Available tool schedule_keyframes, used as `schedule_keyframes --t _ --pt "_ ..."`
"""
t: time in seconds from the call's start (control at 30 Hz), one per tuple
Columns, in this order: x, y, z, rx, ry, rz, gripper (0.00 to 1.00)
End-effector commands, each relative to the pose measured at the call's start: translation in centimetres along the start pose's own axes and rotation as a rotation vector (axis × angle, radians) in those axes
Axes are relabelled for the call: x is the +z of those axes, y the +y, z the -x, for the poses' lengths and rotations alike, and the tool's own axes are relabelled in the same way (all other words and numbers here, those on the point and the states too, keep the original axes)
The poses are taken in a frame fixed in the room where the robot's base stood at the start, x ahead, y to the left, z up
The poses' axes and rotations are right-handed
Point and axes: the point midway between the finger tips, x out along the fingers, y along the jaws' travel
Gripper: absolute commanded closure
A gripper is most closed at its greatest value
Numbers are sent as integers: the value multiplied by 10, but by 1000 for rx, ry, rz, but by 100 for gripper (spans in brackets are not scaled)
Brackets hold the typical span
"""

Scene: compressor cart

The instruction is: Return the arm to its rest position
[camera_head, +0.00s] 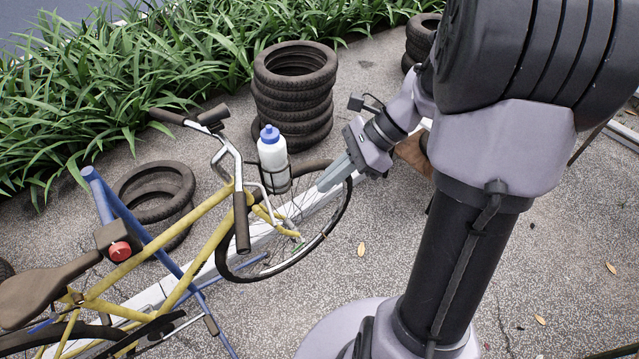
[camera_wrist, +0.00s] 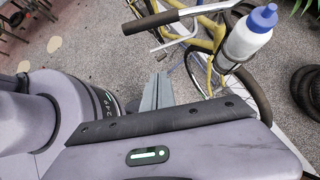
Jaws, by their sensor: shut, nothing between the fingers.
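My gripper (camera_head: 336,174) is shut and empty. In the head view it points left and down, at the end of my bent arm, close to the right of a white bottle with a blue cap (camera_head: 272,158). The bottle stands upright in a holder at the front of a yellow bicycle (camera_head: 203,212). In the wrist view my gripper (camera_wrist: 157,88) shows as two grey fingers together, with the bottle (camera_wrist: 248,36) at upper right, apart from them. My arm's large links fill the right of the head view.
A stack of black tires (camera_head: 293,97) stands behind the bottle, and two more tires (camera_head: 155,190) lie to the left. A blue post structure (camera_head: 140,225) holds the bicycle over a white rail. Green plants (camera_head: 130,75) line the back. Speckled ground (camera_head: 590,255) at right is mostly clear.

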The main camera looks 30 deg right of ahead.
Motion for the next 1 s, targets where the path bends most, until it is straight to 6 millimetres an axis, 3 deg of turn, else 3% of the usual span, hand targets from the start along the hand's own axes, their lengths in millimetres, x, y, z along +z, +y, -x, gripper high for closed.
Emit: schedule_keyframes --t 0.37,0.43,0.53,0.6,0.73,0.9,1.0 --pt "0 0 -1 0 1 2 100" --pt "1 4 -10 5 28 56 100" --pt "8 30 -50 28 161 331 100" --pt "11 60 -86 43 288 624 100" --pt "4 109 -133 31 485 1140 100" --pt "-3 141 -158 -21 622 1542 100" --pt "-1 146 -157 -34 647 1609 100"
